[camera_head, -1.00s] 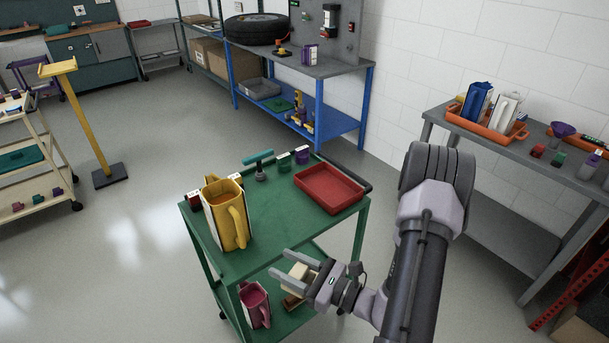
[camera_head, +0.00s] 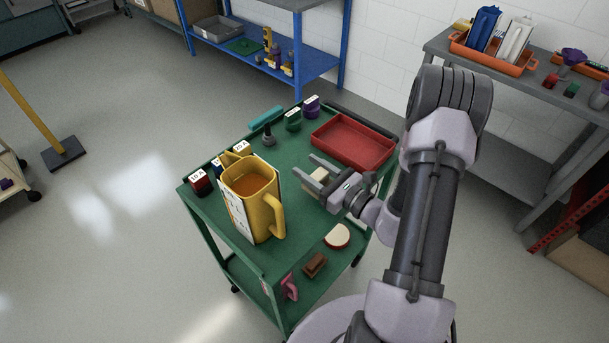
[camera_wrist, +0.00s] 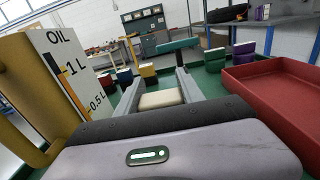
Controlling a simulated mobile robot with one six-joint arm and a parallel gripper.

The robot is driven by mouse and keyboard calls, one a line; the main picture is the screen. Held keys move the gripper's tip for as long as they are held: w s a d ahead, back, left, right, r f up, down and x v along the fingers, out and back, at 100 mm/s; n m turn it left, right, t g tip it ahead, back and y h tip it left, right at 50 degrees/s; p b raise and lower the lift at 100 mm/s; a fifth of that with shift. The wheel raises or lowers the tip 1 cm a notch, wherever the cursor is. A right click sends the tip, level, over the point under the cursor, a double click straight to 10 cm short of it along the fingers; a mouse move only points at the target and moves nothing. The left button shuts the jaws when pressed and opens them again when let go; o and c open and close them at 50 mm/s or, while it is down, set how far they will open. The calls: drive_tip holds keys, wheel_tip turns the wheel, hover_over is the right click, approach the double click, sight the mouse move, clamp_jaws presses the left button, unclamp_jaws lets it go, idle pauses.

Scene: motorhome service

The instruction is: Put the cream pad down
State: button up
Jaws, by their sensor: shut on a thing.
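The cream pad (camera_head: 318,180) is a small pale block held between the two grey fingers of my gripper (camera_head: 322,176). In the wrist view the pad (camera_wrist: 160,99) sits between the fingers (camera_wrist: 158,90), with its flat cream top showing. My gripper is over the green cart's top (camera_head: 290,160), between the yellow jug (camera_head: 250,190) and the red tray (camera_head: 352,140). The pad's underside is hidden, and I cannot tell whether it touches the cart top.
Small labelled blocks, including a green one (camera_head: 292,122), and a teal-handled tool (camera_head: 266,120) stand towards the cart's back. The OIL-marked jug (camera_wrist: 62,85) rises close on the left in the wrist view. A brown block (camera_head: 315,265) and a cream-topped round piece (camera_head: 337,236) lie lower.

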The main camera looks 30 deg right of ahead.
drive_tip(key=shift+x, duration=1)
wheel_tip(320, 180, down, 4)
drive_tip(key=shift+w+d+r+b, duration=0.1)
drive_tip(key=shift+d+r+b, duration=0.05)
drive_tip(key=shift+b, duration=0.9)
drive_tip(key=shift+f, duration=0.2)
drive_tip(key=o, duration=1.4)
drive_tip(key=shift+c, duration=0.2)
drive_tip(key=shift+r, duration=0.1)
